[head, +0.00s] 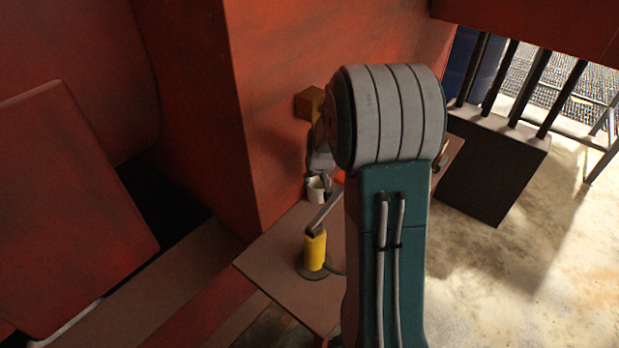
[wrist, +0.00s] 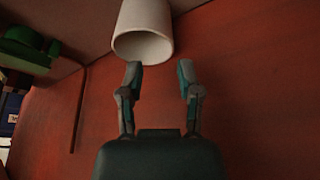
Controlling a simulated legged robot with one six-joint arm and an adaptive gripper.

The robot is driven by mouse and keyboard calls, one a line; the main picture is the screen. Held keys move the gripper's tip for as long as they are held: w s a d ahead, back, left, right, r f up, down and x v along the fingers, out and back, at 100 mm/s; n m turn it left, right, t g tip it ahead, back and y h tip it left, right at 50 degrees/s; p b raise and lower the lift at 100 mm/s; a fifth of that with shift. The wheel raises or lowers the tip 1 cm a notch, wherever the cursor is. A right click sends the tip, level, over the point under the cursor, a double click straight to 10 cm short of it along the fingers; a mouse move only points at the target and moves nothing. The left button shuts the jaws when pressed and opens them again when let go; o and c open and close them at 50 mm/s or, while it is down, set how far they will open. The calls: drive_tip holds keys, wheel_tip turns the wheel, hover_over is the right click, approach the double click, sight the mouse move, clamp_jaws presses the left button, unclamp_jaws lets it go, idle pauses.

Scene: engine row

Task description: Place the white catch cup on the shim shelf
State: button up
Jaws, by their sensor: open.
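The white catch cup (head: 316,190) stands on a brown bench (head: 270,265) against the red wall in the head view. It shows large at the top of the wrist view (wrist: 143,28), with its mouth toward my gripper. My gripper (wrist: 160,76) is open and empty, its two fingertips just short of the cup's rim and apart from it. In the head view my arm covers most of the gripper. A small ochre block (head: 309,103) juts from the red wall above the cup; I cannot tell whether it is the shim shelf.
A yellow cylinder (head: 315,251) with a grey lever stands on the bench nearer than the cup. An orange item (head: 338,178) is partly hidden beside my arm. A green object (wrist: 28,46) shows at the wrist view's left. A dark box (head: 490,170) stands at right; open floor lies beyond.

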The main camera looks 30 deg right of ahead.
sight(310, 188)
drive_tip(key=shift+s+a+f+n, duration=0.15)
drive_tip(key=shift+s+a+n, duration=0.2)
drive_tip(key=shift+a, duration=0.25)
drive_tip(key=shift+w+f, duration=0.1)
drive_tip(key=x, duration=0.7)
drive_tip(key=shift+d+f, duration=0.1)
drive_tip(key=shift+f, duration=0.05)
drive_tip(key=shift+c, duration=0.3)
clamp_jaws()
